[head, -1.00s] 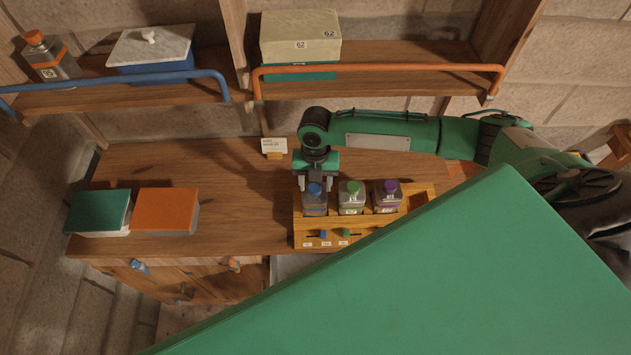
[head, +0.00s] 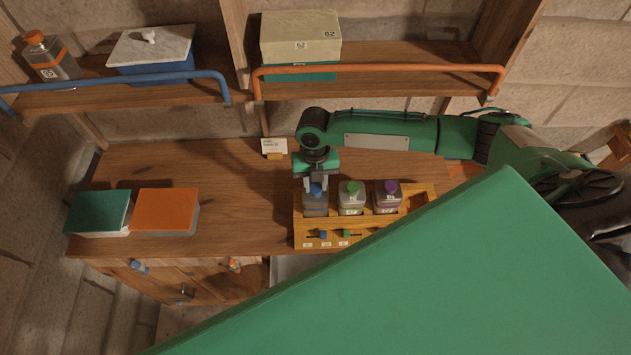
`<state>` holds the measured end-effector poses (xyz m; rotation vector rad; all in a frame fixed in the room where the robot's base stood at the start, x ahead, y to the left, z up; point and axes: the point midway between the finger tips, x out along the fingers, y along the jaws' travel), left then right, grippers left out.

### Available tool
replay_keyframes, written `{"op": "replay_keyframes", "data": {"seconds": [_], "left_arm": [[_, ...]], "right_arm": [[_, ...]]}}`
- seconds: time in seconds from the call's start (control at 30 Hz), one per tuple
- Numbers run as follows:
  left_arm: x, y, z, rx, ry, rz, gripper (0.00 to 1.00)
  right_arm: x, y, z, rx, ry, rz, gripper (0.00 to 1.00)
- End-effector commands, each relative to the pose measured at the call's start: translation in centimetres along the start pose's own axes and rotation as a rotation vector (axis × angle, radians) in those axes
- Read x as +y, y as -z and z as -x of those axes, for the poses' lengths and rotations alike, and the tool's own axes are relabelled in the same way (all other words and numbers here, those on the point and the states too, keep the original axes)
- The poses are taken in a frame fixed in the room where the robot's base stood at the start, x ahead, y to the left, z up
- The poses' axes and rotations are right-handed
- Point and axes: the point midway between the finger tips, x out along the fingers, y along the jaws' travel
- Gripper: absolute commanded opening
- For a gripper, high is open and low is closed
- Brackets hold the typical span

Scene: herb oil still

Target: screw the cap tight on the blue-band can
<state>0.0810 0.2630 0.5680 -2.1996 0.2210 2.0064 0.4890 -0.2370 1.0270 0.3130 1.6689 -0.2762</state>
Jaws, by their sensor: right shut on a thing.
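The blue-band can (head: 316,205) stands upright in the leftmost place of a wooden rack (head: 300,228). Its blue cap (head: 316,189) sits on top of it. My right gripper (head: 316,186) points down over the can, with its fingers shut on the blue cap from both sides. Whether the cap is tight cannot be seen. A green-capped can (head: 351,198) and a purple-capped can (head: 387,197) stand in the rack to the right. My left gripper is not in view.
A large green panel (head: 420,270) covers the lower right and hides part of the rack. A small card (head: 274,146) stands behind. Shelves with rails (head: 380,69) run above.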

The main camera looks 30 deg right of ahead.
Motion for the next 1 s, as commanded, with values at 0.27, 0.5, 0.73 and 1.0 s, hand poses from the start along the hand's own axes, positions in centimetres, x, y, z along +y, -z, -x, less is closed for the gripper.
{"op": "replay_keyframes", "data": {"seconds": [0.27, 0.5, 0.73, 1.0], "left_arm": [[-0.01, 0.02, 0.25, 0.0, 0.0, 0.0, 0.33], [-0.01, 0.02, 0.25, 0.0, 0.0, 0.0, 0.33], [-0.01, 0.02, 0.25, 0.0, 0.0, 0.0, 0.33], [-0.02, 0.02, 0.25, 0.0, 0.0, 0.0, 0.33]], "right_arm": [[-0.08, 0.08, -0.12, 0.002, -0.037, -0.318, 0.03], [-0.04, 0.06, -0.11, 0.001, -0.072, -0.6, 0.03], [0.0, 0.07, -0.11, 0.001, -0.105, -0.866, 0.03], [0.05, 0.01, -0.06, -0.001, -0.144, -1.174, 0.03]]}}
